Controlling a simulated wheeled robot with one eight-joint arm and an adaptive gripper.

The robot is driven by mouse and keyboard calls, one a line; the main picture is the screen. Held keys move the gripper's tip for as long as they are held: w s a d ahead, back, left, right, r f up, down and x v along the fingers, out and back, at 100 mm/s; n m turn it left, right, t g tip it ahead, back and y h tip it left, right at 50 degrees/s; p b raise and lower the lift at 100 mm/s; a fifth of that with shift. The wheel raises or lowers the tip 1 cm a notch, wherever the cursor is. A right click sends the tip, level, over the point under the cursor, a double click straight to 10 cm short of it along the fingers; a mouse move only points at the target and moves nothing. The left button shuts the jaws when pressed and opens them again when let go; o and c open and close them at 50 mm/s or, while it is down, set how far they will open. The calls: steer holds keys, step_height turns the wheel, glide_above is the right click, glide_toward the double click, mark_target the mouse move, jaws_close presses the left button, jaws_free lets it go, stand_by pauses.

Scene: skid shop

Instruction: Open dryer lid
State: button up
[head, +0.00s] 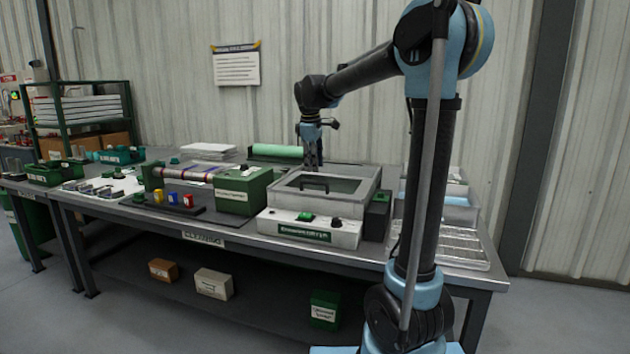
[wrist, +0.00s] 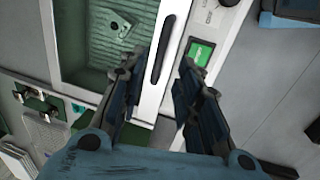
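The dryer (head: 308,228) is a pale box with a green label, a green switch and a black knob on its front. Its framed, see-through lid (head: 350,186) lies shut on top, with a dark bar handle (head: 315,187) near the front edge. In the wrist view the handle (wrist: 163,50) runs up and down the picture along the lid frame, beside the window. My gripper (head: 311,160) points down above the lid. In the wrist view my gripper (wrist: 159,68) is open, its fingertips apart on either side of the handle's line, with nothing held. The height gap is unclear.
A green box (head: 240,196) stands just left of the dryer, beside a roller device. A wire rack (head: 445,245) lies to the right on the bench. A green roll (head: 277,151) lies behind. A small flat piece (wrist: 113,25) shows through the lid window.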

steer(key=shift+w+d+f, duration=0.1)
steer(key=shift+w+f, duration=0.1)
steer(key=shift+f, duration=0.85)
steer(key=shift+w+d+f, duration=0.1)
steer(key=shift+w+f, duration=0.05)
steer(key=shift+f, duration=0.85)
steer(key=shift+w+d+f, duration=0.1)
steer(key=shift+w+f, duration=0.1)
steer(key=shift+f, duration=0.85)
steer(key=shift+c, duration=0.5)
jaws_close()
